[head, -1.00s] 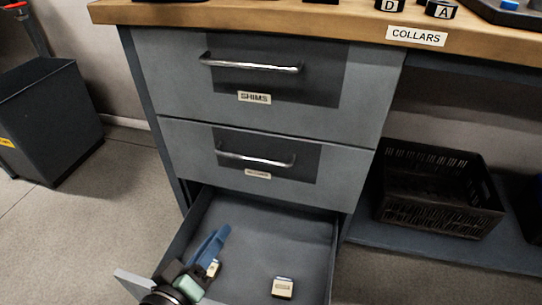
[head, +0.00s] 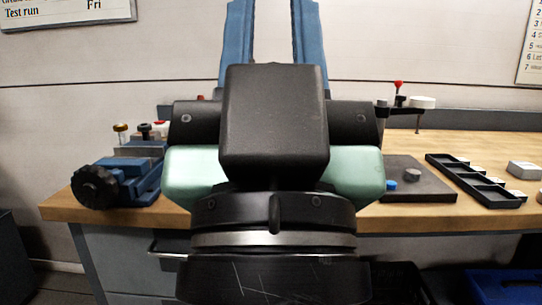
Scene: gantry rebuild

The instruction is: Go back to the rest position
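My gripper (head: 271,25) is large in the middle of the head view, close to the camera and pointing up. Its two blue fingers stand well apart, with only the wall seen between them. It is open and holds nothing that I can see. My gripper's body hides the middle of the workbench (head: 430,225).
A blue vise (head: 130,180) with a black knob sits at the bench's left end. To the right are a dark plate (head: 420,190) with a blue piece, a black compartment tray (head: 475,180) and grey blocks (head: 524,169). A drawer handle (head: 168,254) shows below. A blue bin (head: 503,287) stands lower right.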

